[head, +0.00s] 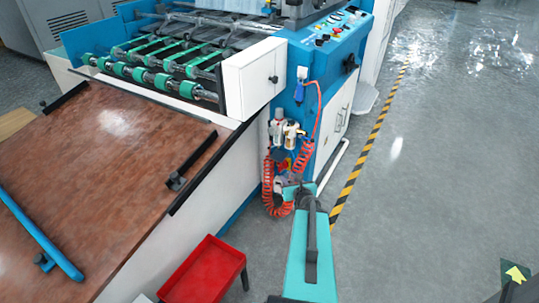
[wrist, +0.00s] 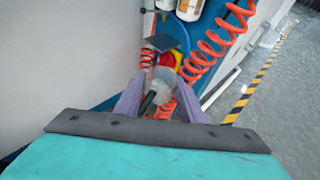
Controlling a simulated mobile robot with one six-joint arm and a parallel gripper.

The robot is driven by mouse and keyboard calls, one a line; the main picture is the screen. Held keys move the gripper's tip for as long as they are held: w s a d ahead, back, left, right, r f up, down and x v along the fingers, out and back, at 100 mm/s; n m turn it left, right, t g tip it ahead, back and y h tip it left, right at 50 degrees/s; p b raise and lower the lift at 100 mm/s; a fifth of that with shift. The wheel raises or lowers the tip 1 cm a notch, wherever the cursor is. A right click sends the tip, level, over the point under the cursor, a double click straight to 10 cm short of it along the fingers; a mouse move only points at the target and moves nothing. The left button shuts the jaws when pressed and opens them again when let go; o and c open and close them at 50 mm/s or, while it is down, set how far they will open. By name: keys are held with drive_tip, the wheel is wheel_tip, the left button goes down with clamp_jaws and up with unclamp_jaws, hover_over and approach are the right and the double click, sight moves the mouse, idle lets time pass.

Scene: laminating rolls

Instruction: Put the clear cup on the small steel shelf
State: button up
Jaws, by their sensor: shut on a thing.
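My gripper (wrist: 160,88) is shut on a clear, pale cup (wrist: 158,76), which shows between its two lavender fingers in the wrist view. A dark, stick-like part (wrist: 148,103) shows just below the cup; I cannot tell whether it belongs to it. In the head view my gripper (head: 291,187) is at the front of the blue machine, beside the red coiled hose; the cup is too small to make out there. A small dark grey plate (wrist: 168,43), seemingly the small steel shelf, lies just beyond the cup. I cannot tell whether they touch.
Red coiled hoses (wrist: 207,57) hang close around my gripper, below white-and-metal air fittings (head: 290,132). A brown table (head: 105,170) and a red tray (head: 205,270) are on the left. Open grey floor (head: 430,170) lies right of the yellow-black stripe.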

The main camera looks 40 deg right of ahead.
sight(287, 175)
drive_tip(key=shift+d, duration=0.1)
drive_tip(key=shift+w, duration=0.25)
drive_tip(key=shift+w+f+b, duration=0.15)
drive_tip(key=shift+w+b, duration=0.05)
drive_tip(key=shift+b, duration=0.55)
drive_tip(key=w+d+b, duration=0.1)
drive_tip(key=w+b, duration=0.1)
drive_tip(key=b, duration=0.4)
drive_tip(key=shift+d, duration=0.1)
drive_tip(key=shift+w+d+r, duration=0.1)
drive_tip(key=shift+w+d, duration=0.85)
drive_tip(key=shift+w, duration=0.65)
drive_tip(key=shift+w+d+r, duration=0.1)
drive_tip(key=shift+w+d, duration=0.9)
drive_tip(key=shift+w, duration=0.55)
drive_tip(key=shift+w+d, duration=0.95)
drive_tip(key=shift+w, duration=0.65)
drive_tip(key=shift+w+d+b, duration=0.15)
drive_tip(key=shift+w+d, duration=0.35)
drive_tip(key=shift+w, duration=0.35)
drive_tip(key=shift+w+d+b, duration=0.15)
drive_tip(key=shift+w+d, duration=0.35)
drive_tip(key=shift+w, duration=0.3)
drive_tip(key=shift+w+f, duration=0.1)
drive_tip(key=shift+f, duration=0.15)
drive_tip(key=shift+f+b, duration=0.1)
drive_tip(key=shift+b, duration=0.25)
